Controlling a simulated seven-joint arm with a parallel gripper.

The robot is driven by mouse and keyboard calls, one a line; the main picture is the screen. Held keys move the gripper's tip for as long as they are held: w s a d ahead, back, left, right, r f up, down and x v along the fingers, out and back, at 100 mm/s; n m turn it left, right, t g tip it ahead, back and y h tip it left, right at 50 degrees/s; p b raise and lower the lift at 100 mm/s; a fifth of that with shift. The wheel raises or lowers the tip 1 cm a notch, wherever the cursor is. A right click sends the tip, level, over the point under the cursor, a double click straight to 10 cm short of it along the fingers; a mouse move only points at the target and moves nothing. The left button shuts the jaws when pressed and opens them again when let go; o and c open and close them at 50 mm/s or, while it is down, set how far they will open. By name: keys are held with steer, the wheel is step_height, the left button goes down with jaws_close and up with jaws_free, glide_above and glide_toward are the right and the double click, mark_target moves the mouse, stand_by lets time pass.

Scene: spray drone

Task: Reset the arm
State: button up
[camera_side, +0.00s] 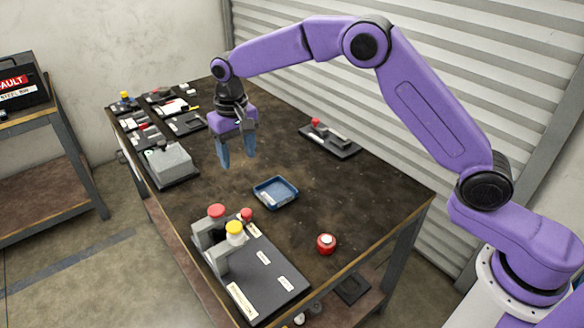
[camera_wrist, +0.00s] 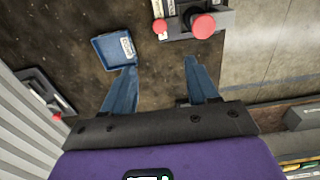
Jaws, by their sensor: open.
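My purple arm reaches over the dark worktable (camera_side: 300,225) from the right. My gripper (camera_side: 237,163) points down above the middle of the table, with its blue fingers apart and nothing between them. In the wrist view my gripper (camera_wrist: 160,75) also shows two spread blue fingers with bare tabletop between them. A small blue tray (camera_side: 275,192) with a white label lies on the table, in front of and to the right of the gripper in the side view. The tray (camera_wrist: 113,50) appears empty in the wrist view, just beyond the left finger.
A dark board (camera_side: 257,277) with grey holders and red and yellow knobs stands at the front. A red button-like object (camera_side: 326,243) sits near the right edge. A grey block (camera_side: 169,163) and several small fixtures fill the far left. A black fixture (camera_side: 329,139) lies near the shutter wall.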

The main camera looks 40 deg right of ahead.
steer(key=s+d+r+n, duration=0.2)
steer(key=s+r+n, duration=0.1)
steer(key=s, duration=0.7)
steer(key=s+d+r+n, duration=0.2)
steer(key=s+r+n, duration=0.1)
steer(key=s, duration=0.7)
steer(key=s+d+f+n, duration=0.1)
steer(key=s+d+n, duration=0.2)
steer(key=s+d, duration=0.4)
steer(key=s+d+n, duration=0.3)
steer(key=s+d, duration=0.3)
steer(key=s, duration=0.7)
steer(key=shift+d+f+n, duration=0.3)
steer(key=shift+d+f, duration=0.1)
